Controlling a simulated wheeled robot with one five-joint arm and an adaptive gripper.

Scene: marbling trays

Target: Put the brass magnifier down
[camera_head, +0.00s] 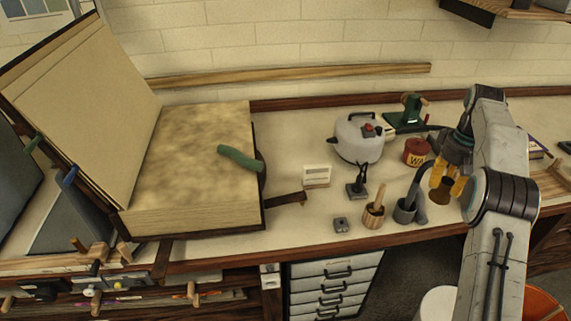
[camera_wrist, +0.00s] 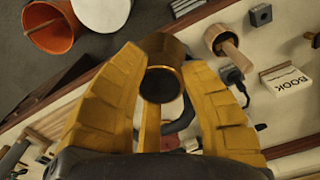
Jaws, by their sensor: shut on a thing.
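The brass magnifier (camera_head: 446,185) is a short, dark brass cylinder. It shows more closely in the wrist view (camera_wrist: 164,50), with a round dark end facing the camera. My gripper (camera_head: 447,190) has yellow fingers shut on it, one on either side; the fingers also show in the wrist view (camera_wrist: 165,85). In the head view the magnifier appears at the right part of the workbench (camera_head: 300,222), right of a grey cup. I cannot tell whether it touches the bench top or hangs just above it.
A grey cup (camera_head: 404,211) and a wooden cup (camera_head: 373,217) stand left of my gripper. A red tin (camera_head: 415,152), white kettle (camera_head: 358,138) and green device (camera_head: 408,114) stand behind. A big open book (camera_head: 195,165) fills the left. An orange bucket (camera_wrist: 52,30) is below the bench.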

